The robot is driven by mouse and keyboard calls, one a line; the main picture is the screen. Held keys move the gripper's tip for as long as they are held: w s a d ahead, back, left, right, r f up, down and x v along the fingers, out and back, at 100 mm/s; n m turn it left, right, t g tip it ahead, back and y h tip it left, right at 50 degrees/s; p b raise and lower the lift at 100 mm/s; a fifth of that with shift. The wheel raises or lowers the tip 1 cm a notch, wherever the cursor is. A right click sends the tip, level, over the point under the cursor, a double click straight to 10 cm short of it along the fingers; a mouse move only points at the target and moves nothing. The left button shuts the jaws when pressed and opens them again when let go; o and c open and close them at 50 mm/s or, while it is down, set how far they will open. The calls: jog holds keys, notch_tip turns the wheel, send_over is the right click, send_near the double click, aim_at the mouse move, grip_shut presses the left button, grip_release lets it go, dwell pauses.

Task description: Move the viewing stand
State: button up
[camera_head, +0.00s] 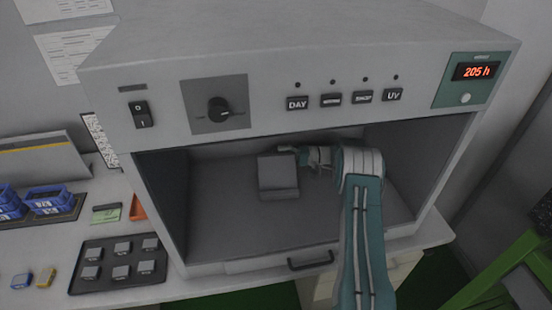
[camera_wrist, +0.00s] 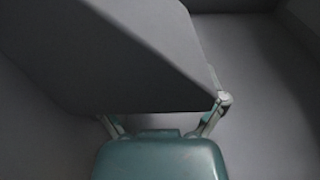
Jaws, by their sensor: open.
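The viewing stand (camera_head: 278,174) is a grey block with a sloping face, standing on the floor of the light booth. My gripper (camera_head: 291,150) reaches in from the right and is at the stand's upper right rear side. In the wrist view the stand (camera_wrist: 125,50) fills the upper left, its slanted panel very close to my gripper (camera_wrist: 165,112). The fingers are spread apart and open. The right finger is beside the panel's right corner; the left finger is partly hidden by the panel. I cannot tell whether either finger touches it.
A dark tray (camera_head: 119,282) with several small grey pieces and blue bins (camera_head: 48,199) lie outside left. A green frame (camera_head: 500,270) stands right.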

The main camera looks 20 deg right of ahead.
jog(key=v, duration=1)
jog(key=shift+d, duration=0.1)
